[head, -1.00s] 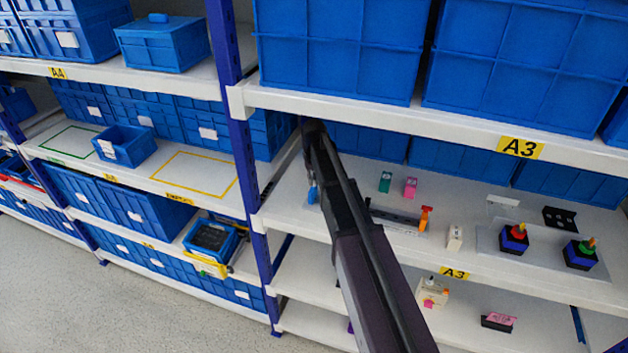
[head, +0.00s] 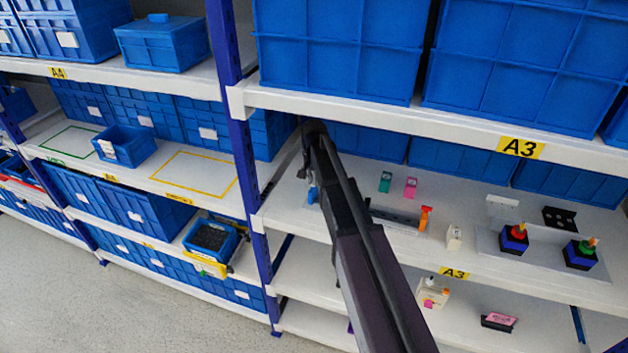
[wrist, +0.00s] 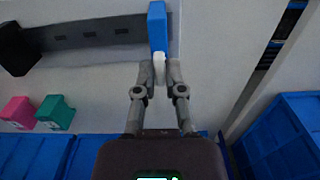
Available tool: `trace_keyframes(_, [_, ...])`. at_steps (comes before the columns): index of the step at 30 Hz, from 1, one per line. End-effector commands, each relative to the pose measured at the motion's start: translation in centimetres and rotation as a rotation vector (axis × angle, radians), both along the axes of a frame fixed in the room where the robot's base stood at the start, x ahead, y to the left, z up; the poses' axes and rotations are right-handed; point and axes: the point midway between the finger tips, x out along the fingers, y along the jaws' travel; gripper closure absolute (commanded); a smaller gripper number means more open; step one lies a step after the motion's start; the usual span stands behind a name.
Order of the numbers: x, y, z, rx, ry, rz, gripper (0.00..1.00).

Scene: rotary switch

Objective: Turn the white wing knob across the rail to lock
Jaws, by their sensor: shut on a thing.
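The white wing knob (wrist: 159,68) is narrow in the wrist view. Its visible part runs up and down in the picture, roughly square to the rail. My gripper (wrist: 159,74) is shut on it, one finger on each side. A blue block (wrist: 157,24) stands just beyond the knob at the right end of the dark slotted rail (wrist: 85,36). In the head view the blue block (head: 312,195) shows left of my arm, and the rail (head: 398,218) runs right from behind it. The knob is hidden there.
Green (head: 385,181) and pink (head: 411,187) blocks stand behind the rail. A blue shelf post (head: 236,130) is left of my arm. The shelf above (head: 400,115) is close over it.

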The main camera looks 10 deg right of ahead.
Motion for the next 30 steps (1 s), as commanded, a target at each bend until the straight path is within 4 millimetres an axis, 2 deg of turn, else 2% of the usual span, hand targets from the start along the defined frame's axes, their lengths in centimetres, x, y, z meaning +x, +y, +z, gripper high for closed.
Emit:
trace_keyframes(7, [-0.09,0.01,-0.03,0.000,0.002,-0.001,1.00])
trace_keyframes(8, [-0.09,0.01,-0.03,0.000,0.002,-0.001,0.83])
trace_keyframes(9, [-0.09,0.00,-0.03,0.000,0.002,-0.001,0.72])
trace_keyframes(11, [-0.08,0.00,-0.03,0.000,0.002,0.000,0.54])
trace_keyframes(12, [-0.07,0.00,-0.02,0.000,0.001,0.000,0.51])
trace_keyframes(30, [-0.01,0.00,0.00,0.000,0.000,0.039,0.51])
